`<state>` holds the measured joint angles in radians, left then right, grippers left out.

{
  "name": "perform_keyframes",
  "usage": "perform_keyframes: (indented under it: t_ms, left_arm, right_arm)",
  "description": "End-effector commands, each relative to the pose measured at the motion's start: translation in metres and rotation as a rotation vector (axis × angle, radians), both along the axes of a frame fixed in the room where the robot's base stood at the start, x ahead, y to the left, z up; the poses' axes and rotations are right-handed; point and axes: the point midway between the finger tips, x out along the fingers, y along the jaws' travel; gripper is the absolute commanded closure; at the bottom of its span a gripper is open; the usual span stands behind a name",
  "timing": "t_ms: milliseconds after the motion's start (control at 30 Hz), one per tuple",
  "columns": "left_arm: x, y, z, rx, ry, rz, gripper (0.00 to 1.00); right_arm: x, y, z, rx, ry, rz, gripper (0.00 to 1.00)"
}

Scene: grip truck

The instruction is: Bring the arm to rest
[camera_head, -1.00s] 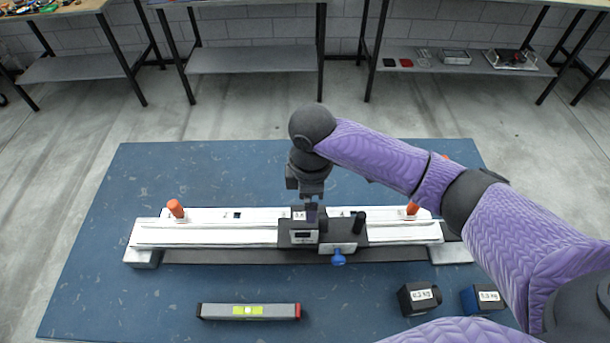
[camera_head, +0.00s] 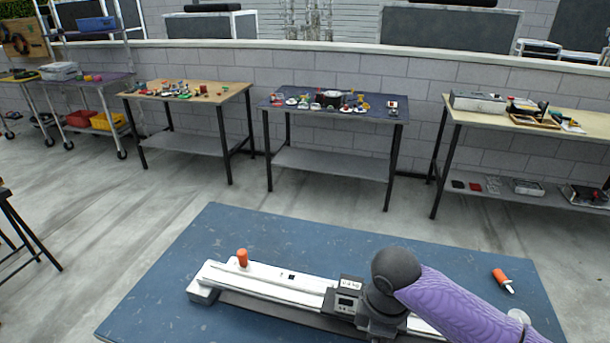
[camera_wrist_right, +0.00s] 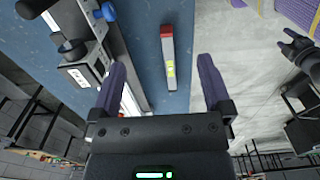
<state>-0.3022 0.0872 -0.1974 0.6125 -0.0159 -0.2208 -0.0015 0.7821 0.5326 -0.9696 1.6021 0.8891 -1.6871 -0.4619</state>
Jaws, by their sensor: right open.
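My right arm crosses the head view from the lower right, its dark wrist above the carriage (camera_head: 350,292) of a long white rail (camera_head: 262,281). The right gripper's fingers are hidden there. In the right wrist view, the right gripper (camera_wrist_right: 165,85) is open, with its two purple fingers wide apart and nothing between them. That view shows a grey spirit level (camera_wrist_right: 170,80) with a red end on the blue table beyond the fingers. The dark carriage with a labelled block (camera_wrist_right: 80,76) is at upper left. A dark jaw-like shape at its right edge may be my left gripper (camera_wrist_right: 298,50); its opening is unclear.
The blue table (camera_head: 290,240) carries the rail. One orange handle (camera_head: 242,258) stands near its left end; another (camera_head: 501,275) shows at right. Workbenches with small items stand along the back wall, including a middle bench (camera_head: 335,108). Open floor lies between.

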Motion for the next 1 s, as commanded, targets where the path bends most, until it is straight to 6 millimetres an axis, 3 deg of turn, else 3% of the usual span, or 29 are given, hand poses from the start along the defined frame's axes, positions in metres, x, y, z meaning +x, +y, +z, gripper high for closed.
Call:
perform_keyframes:
  t_ms: [367, 633, 767, 833, 933, 1000]
  left_arm:
    - [0.007, -0.002, 0.000, -0.004, -0.016, 0.001, 0.41]
    - [0.004, 0.005, 0.000, 0.007, -0.008, -0.002, 0.41]
    - [0.002, 0.007, 0.000, 0.011, -0.005, -0.003, 0.41]
    - [0.002, 0.007, 0.000, 0.012, -0.003, -0.003, 0.41]
    - [0.001, 0.007, 0.000, 0.011, -0.002, -0.002, 0.41]
    - [0.001, 0.006, 0.000, 0.010, -0.001, -0.002, 0.41]
  right_arm:
    - [0.000, -0.082, 0.000, -0.132, -0.001, -0.127, 0.00]
    - [-0.015, -0.186, 0.016, -0.303, 0.000, -0.291, 0.00]
    - [-0.013, -0.232, -0.028, -0.311, -0.114, -0.490, 0.00]
    - [-0.019, -0.264, -0.050, -0.336, -0.187, -0.588, 0.00]
    - [-0.042, -0.318, -0.079, -0.400, -0.290, -0.701, 0.00]
    - [-0.068, -0.359, -0.096, -0.458, -0.359, -0.755, 0.00]
